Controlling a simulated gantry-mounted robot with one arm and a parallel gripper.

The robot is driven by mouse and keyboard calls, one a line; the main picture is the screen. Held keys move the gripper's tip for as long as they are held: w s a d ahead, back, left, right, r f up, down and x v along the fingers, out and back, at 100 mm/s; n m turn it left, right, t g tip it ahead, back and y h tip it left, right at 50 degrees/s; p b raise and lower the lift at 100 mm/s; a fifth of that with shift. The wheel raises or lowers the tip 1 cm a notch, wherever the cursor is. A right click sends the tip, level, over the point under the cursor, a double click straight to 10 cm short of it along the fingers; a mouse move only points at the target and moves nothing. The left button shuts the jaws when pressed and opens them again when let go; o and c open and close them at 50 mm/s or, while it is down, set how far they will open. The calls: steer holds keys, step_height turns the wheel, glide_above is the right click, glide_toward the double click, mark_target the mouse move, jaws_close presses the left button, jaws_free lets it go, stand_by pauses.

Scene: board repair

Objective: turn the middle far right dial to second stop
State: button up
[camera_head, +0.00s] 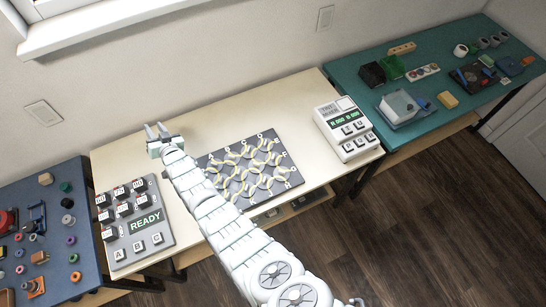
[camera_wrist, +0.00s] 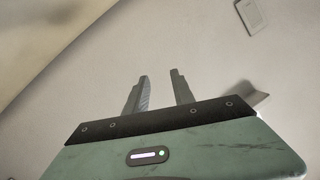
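A green display on the panel reads READY. My gripper (camera_head: 156,128) is above the back of the table near the wall, beyond the panel and clear of the dials. In the wrist view my gripper (camera_wrist: 160,85) has its two fingers apart with nothing between them. The wrist view shows no dial.
A dark board (camera_head: 200,163) with yellow curved tracks lies mid-table. A white device (camera_head: 346,128) with a display and buttons stands at the right. A blue table (camera_head: 72,172) at left and a teal table (camera_head: 350,67) at right hold loose parts.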

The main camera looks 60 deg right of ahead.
steer(key=s+d+f+m+g+y+b, duration=0.1)
steer(key=s+d+f+g, duration=0.15)
steer(key=d+f, duration=0.4)
steer(key=m+g+y+b, duration=0.5)
steer(key=g+y, duration=0.2)
steer(key=g, duration=0.5)
glide_above(273, 156)
step_height(273, 156, down, 6)
steer(key=shift+r, duration=0.2)
steer(key=shift+f+b, duration=0.55)
steer(key=shift+f, duration=1.6)
steer(key=shift+c, duration=0.2)
jaws_close()
